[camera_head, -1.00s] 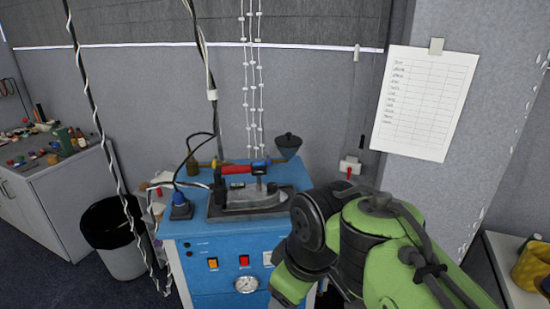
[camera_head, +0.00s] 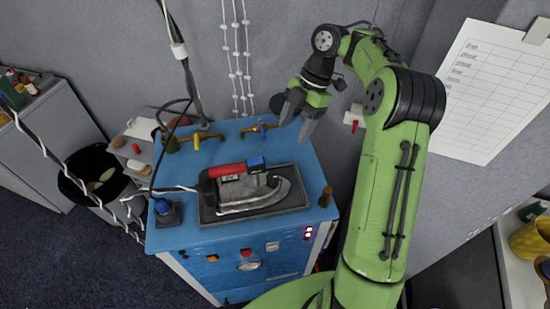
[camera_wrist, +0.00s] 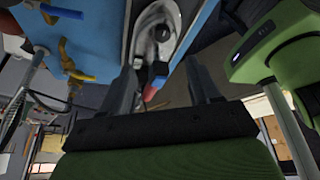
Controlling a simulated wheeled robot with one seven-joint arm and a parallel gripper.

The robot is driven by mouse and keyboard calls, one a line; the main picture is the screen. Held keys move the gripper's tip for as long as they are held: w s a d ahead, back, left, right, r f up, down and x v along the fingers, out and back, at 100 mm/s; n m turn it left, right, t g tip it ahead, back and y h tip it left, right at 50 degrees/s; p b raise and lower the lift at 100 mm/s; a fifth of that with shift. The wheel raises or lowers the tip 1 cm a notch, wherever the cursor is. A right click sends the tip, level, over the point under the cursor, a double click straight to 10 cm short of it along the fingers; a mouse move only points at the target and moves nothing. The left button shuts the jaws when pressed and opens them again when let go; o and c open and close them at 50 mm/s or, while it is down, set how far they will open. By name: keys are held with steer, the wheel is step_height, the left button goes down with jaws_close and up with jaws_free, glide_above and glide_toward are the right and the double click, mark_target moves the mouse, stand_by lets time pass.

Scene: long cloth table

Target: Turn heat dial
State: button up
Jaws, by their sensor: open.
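The iron (camera_head: 250,192) lies on a dark tray (camera_head: 292,200) on top of the blue cabinet (camera_head: 190,228). Its handle is red with a blue end. In the wrist view the iron's metal body (camera_wrist: 146,28) is upper centre, and a small dark round part (camera_wrist: 161,32) sits on it. I cannot tell whether that part is the heat dial. My gripper (camera_head: 296,131) is open and empty, above the back right of the cabinet top, apart from the iron. Its two fingers (camera_wrist: 160,66) show in the wrist view.
Yellow-handled (camera_head: 190,138) and blue-handled (camera_head: 260,127) taps stand along the cabinet's back edge. A blue-topped plug (camera_head: 163,208) is at the left front corner. A cable runs left from the iron.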

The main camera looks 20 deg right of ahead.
steer(key=b, duration=0.3)
glide_toward(274, 176)
steer(key=b+x, duration=0.2)
steer(key=x, duration=0.6)
steer(key=shift+s, duration=0.15)
steer(key=shift+f, duration=0.2)
steer(key=c, duration=1)
steer(key=shift+c, duration=0.2)
